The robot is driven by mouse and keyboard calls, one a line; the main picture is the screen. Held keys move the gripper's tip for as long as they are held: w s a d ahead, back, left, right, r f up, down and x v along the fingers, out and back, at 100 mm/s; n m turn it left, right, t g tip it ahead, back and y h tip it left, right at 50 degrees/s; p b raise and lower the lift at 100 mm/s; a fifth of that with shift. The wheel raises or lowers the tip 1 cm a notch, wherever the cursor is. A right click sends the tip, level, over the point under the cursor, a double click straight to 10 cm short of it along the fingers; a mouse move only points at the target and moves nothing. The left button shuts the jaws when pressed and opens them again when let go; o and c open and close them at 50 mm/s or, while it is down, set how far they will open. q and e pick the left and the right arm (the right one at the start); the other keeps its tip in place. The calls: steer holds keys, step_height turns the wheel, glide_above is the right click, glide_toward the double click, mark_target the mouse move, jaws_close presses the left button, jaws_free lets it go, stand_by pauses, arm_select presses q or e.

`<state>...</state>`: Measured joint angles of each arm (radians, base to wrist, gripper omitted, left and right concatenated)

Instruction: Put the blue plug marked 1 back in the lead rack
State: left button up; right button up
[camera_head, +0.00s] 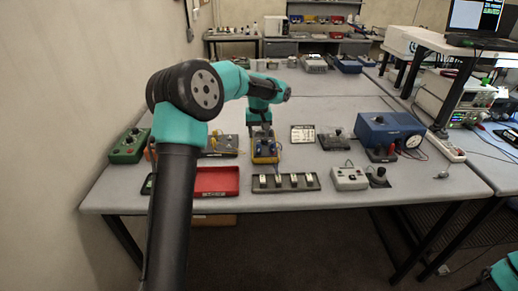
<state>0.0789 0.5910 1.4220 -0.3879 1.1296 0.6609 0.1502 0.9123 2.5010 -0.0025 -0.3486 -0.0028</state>
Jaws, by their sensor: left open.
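My left gripper (262,137) is open and points down over a small yellow-and-dark box (265,157). Its fingers are small here, and I cannot tell whether they touch the box or anything on it. A long dark rack (262,187) with several pale pieces in a row lies at the front edge, just below that box. It may be the lead rack. I cannot make out the blue plug or its mark 1; the gripper may hide it. Only a teal part of my right arm shows at the lower right corner; my right gripper is out of view.
A red tray (217,181) and a green box (129,147) stand at left, partly near my left arm. A white card (302,133), a grey button box (349,178) and a large blue box with a dial (385,131) stand at right.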

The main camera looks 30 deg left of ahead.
mark_target(259, 144)
arm_select(q)
steer(key=shift+f, duration=3.7)
jaws_close()
steer(key=shift+r, duration=0.15)
steer(key=shift+r, duration=2.8)
steer(key=shift+r, duration=0.1)
steer(key=s+a, duration=0.3)
steer(key=a, duration=0.5)
steer(key=s+a, duration=0.2)
steer(key=a, duration=0.6)
steer(key=s+a, duration=0.3)
steer(key=a, duration=0.5)
steer(key=shift+s, duration=0.35)
